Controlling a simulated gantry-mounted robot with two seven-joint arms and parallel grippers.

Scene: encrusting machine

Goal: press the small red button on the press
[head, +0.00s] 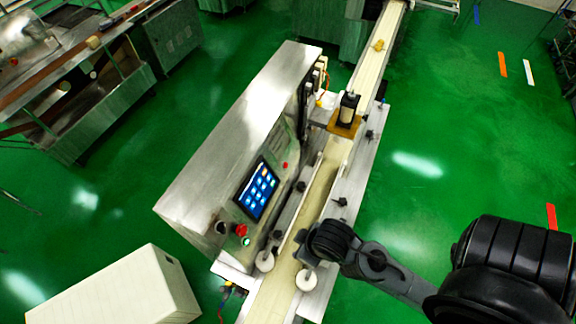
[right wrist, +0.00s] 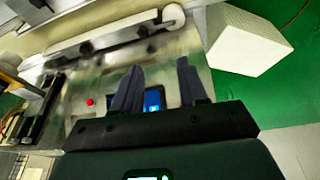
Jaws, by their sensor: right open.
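The press (head: 232,135) is a steel machine with a slanted control panel. A small red button (head: 285,165) sits on the panel above the blue touchscreen (head: 256,190). In the right wrist view the small red button (right wrist: 90,102) lies left of my right gripper (right wrist: 160,66), and the screen (right wrist: 153,101) shows between its fingers. The right gripper is open and empty, with its fingers apart from the button. In the head view my right arm reaches in from the lower right over the conveyor; its fingers are hard to make out there. My left gripper is not in view.
A larger red knob (head: 241,230), a green button (head: 246,242) and a black knob (head: 221,227) sit below the screen. The conveyor belt (head: 322,187) runs beside the panel with white rollers (head: 306,280). A white box (head: 128,292) stands at lower left.

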